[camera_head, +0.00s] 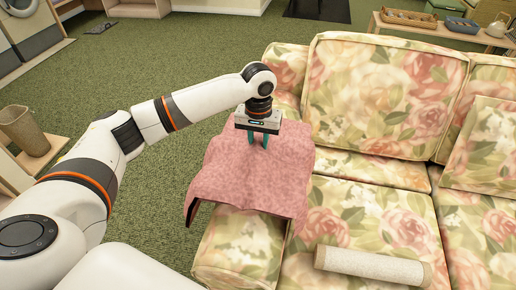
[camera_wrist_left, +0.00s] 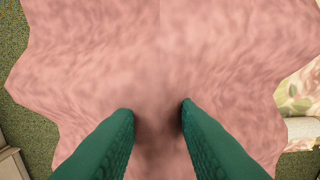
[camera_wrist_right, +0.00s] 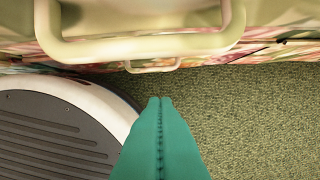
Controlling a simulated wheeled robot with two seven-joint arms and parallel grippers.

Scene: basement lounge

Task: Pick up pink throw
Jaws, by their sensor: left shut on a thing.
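The pink throw (camera_head: 250,180) lies draped over the left arm of the floral sofa, its front left corner hanging free. My left gripper (camera_head: 258,144) points down at its upper part and is shut on it. In the left wrist view the throw (camera_wrist_left: 90,60) fills most of the picture. A fold of it lies between the green fingers (camera_wrist_left: 158,110) of this gripper. My right gripper (camera_wrist_right: 160,102) shows only in the right wrist view, its green fingers together, with nothing visible between them, over green carpet.
The floral sofa (camera_head: 385,90) fills the right side. A pale rolled cylinder (camera_head: 370,267) lies on its front seat. A wicker basket (camera_head: 24,130) stands on a low shelf at left. A table (camera_head: 440,32) with trays stands behind the sofa. Green carpet (camera_head: 150,60) is open behind my left arm.

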